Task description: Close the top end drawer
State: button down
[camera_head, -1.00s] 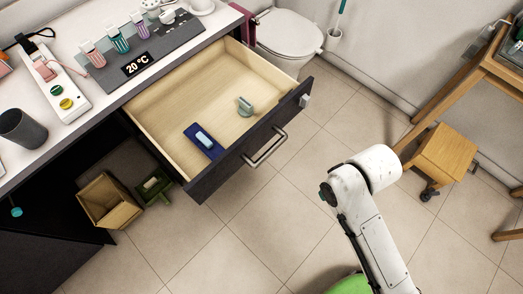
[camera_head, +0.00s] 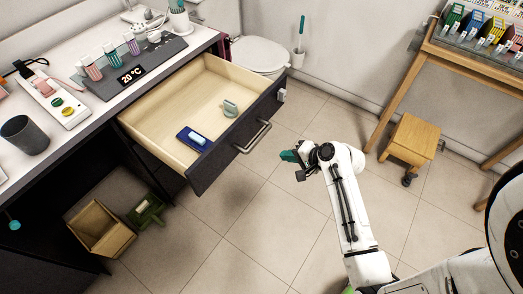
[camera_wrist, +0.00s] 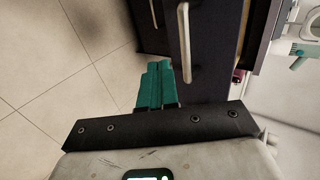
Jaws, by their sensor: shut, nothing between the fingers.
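The top end drawer (camera_head: 150,127) stands pulled out from the vanity in the head view, with a dark front (camera_head: 228,150) and a metal bar handle (camera_head: 254,137). Inside it lie a blue tray with a pale bar (camera_head: 194,138) and a grey-green object (camera_head: 230,107). My gripper (camera_head: 289,156), with teal fingers, is to the right of the drawer front, apart from it. In the wrist view the gripper's teal fingers (camera_wrist: 157,84) are together and empty, near the dark drawer front. The handle (camera_wrist: 184,42) also shows there.
The counter (camera_head: 100,108) holds a thermometer display (camera_head: 130,74), several bottles and a dark cup (camera_head: 24,135). A toilet (camera_head: 260,57) stands behind the drawer. A wooden stool (camera_head: 411,139) is on the right. An open box (camera_head: 100,229) is on the floor at left.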

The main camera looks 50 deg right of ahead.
jog(key=w+f, duration=0.3)
jog(key=w, duration=0.6)
jog(key=shift+w+a+f+p, duration=0.15)
jog(key=shift+w+f+p, duration=0.05)
jog(key=shift+w+p, duration=0.1)
